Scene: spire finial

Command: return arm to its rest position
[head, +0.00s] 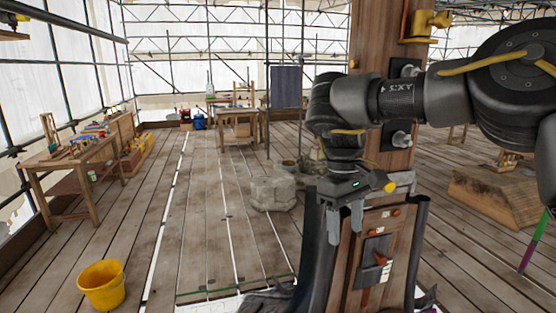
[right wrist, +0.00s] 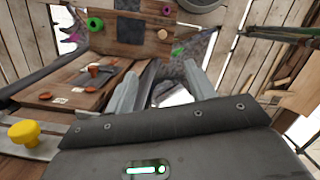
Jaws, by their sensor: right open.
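My right gripper (head: 345,228) hangs from my right arm in the middle right of the head view, fingers pointing down. Its two grey fingers are apart, and I see nothing held between them. It is in front of and slightly above a wooden panel (head: 346,279) with dark side pieces. I cannot tell whether the fingers touch anything. My left gripper is not in view.
A thick wooden post (head: 377,40) with a yellow fitting (head: 428,22) stands behind my right arm. A pale stone block (head: 272,193) lies on the plank floor. A yellow bucket (head: 102,286) and a workbench (head: 72,158) are at left. The floor between them is clear.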

